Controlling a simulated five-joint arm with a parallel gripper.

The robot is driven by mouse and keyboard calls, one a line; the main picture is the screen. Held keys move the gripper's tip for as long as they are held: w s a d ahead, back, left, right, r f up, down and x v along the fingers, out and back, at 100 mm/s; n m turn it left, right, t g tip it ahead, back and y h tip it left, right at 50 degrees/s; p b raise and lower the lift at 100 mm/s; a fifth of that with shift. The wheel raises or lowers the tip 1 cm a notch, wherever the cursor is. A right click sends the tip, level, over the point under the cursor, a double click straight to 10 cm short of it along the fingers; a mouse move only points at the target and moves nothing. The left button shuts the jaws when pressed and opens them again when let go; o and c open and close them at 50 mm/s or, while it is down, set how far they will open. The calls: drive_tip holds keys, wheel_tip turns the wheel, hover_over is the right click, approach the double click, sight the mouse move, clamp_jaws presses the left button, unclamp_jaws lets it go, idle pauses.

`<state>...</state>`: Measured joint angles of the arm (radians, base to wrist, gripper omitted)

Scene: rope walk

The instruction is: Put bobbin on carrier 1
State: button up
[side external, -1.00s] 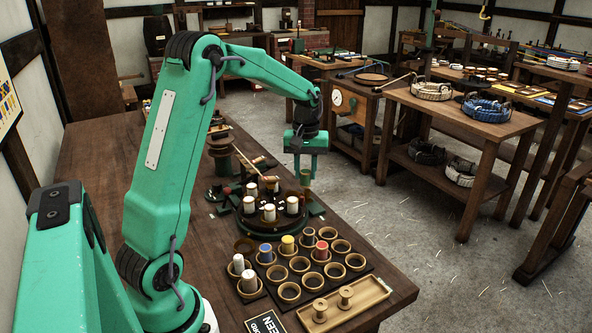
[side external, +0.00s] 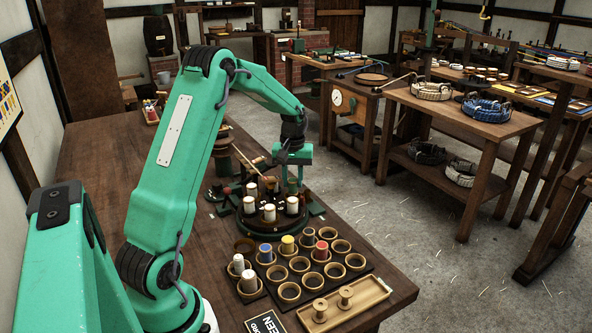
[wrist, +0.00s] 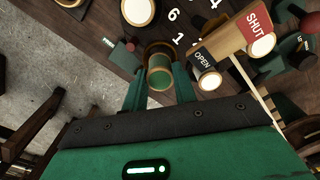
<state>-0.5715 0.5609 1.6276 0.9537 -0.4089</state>
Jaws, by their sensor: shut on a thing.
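My gripper (side external: 292,184) is low over the right back part of the round green braiding machine (side external: 272,228). In the wrist view its two green fingers (wrist: 160,88) are shut on a bobbin (wrist: 160,72) with green thread and a tan rim. The bobbin is beside the printed number 1 (wrist: 178,38). I cannot tell whether it is on carrier 1 or just above it, as the fingers and bobbin hide the spot. White bobbins (side external: 292,205) stand on other carriers, and one stands close to the right of the held bobbin in the wrist view (wrist: 209,80).
A wooden lever sign marked OPEN and SHUT (wrist: 228,38) lies close to the right of my fingers in the wrist view. In front of the machine is a rack of wooden cups (side external: 300,264), some with coloured bobbins. A tray (side external: 372,294) holds two bare spools.

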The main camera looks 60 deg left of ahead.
sight(293, 180)
drive_tip(key=shift+f, duration=0.85)
drive_tip(key=shift+f, duration=0.15)
drive_tip(key=o, duration=0.9)
drive_tip(key=shift+o, duration=0.2)
wheel_tip(293, 180, up, 12)
drive_tip(key=shift+r, duration=0.2)
